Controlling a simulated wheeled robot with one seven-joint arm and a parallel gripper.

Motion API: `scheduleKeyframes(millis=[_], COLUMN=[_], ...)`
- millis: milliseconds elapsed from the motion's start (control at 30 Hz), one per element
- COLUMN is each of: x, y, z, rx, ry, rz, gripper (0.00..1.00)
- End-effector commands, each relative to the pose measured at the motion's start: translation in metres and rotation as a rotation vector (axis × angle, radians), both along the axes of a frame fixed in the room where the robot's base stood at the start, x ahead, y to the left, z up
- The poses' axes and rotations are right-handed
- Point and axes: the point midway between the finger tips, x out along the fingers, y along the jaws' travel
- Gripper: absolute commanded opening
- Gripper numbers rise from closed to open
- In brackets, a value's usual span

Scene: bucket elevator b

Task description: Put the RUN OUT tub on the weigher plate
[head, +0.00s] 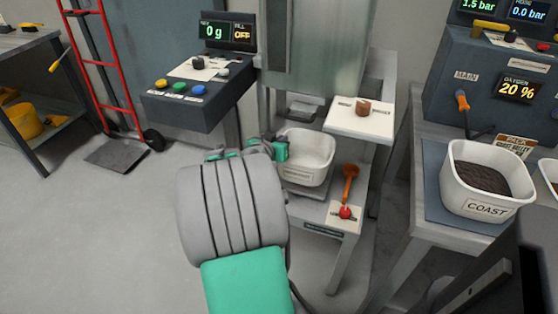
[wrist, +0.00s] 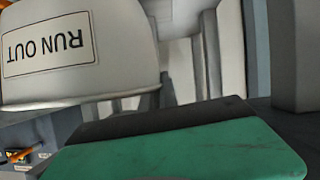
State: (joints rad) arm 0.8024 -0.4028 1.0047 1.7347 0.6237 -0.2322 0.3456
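The white RUN OUT tub (head: 306,160) is upright at the lower shelf of the machine stand, below the metal chute. Its RUN OUT label fills the upper left of the wrist view (wrist: 48,45), upside down there. A grey plate (head: 322,193) shows just under the tub, and I cannot tell whether the tub rests on it. My gripper (head: 268,150) is at the tub's left side, with a green fingertip against or very near its rim. One green finger spans the bottom of the wrist view. The other finger is hidden, so the grip is unclear.
A weigher display (head: 228,31) reads 0 g and FILL OFF above a button console (head: 186,95). An orange-handled lever (head: 348,185) stands right of the tub, below a white ledge (head: 360,118). A COAST tub (head: 490,185) sits on the right bench. Open floor lies left.

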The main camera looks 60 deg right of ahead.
Motion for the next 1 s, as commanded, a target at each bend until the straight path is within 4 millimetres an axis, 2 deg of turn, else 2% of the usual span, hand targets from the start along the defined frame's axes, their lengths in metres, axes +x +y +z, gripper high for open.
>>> scheduleKeyframes(millis=[200,333,700,733,800,1000], x=[0.016,0.014,0.014,0.014,0.014,0.014], y=[-0.006,-0.006,-0.006,-0.006,-0.005,-0.005], z=[-0.025,-0.047,-0.051,-0.049,-0.049,-0.049], rx=[-0.002,0.0,-0.002,-0.001,-0.001,-0.001], ry=[0.0,0.001,-0.001,-0.001,0.0,0.0], rz=[0.0,-0.001,-0.001,-0.001,-0.001,0.0], gripper=[0.0,0.0,0.0,0.06,0.12,0.25])
